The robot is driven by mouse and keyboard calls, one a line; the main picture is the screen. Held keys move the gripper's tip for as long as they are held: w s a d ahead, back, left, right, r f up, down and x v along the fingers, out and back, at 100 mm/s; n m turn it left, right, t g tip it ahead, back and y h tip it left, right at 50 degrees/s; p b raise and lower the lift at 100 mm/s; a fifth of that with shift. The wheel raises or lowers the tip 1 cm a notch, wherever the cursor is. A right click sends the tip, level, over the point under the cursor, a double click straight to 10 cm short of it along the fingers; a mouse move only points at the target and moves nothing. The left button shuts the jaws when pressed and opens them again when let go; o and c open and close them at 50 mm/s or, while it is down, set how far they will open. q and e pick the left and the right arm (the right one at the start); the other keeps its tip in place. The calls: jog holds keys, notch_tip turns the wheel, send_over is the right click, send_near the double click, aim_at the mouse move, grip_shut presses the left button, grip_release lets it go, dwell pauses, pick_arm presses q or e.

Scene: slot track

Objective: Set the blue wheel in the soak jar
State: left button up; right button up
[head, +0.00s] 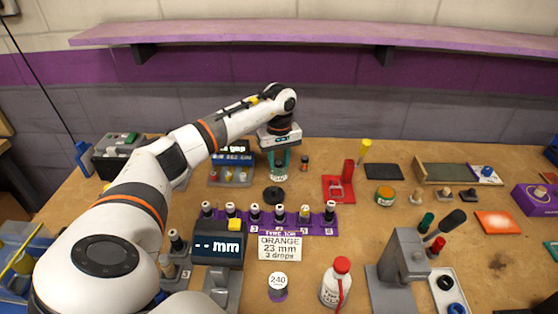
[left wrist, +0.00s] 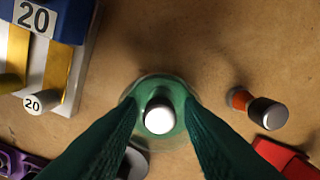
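The soak jar (head: 279,175) is a small clear jar with a white label on the back middle of the bench. In the left wrist view the jar (left wrist: 142,91) looks greenish from above, with a dark, white-topped cylinder (left wrist: 158,118) over its middle that I cannot identify. My left gripper (head: 278,158) points down at the jar. Its green fingers (left wrist: 161,105) are spread, one on each side, not closed on the cylinder; contact with the jar cannot be told. A blue wheel (head: 456,308) lies in the white tray at the front right. My right gripper is out of view.
A black round lid (head: 274,194) lies in front of the jar. A purple rack (head: 270,226) of bottles stands nearer. A small orange-banded bottle (head: 304,162) and a red stand (head: 338,188) are to the right. A grey press (head: 398,262) stands near the white tray (head: 437,272).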

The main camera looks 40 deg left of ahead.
pick_arm(q)
notch_tip(320, 180, up, 12)
dwell(0.4)
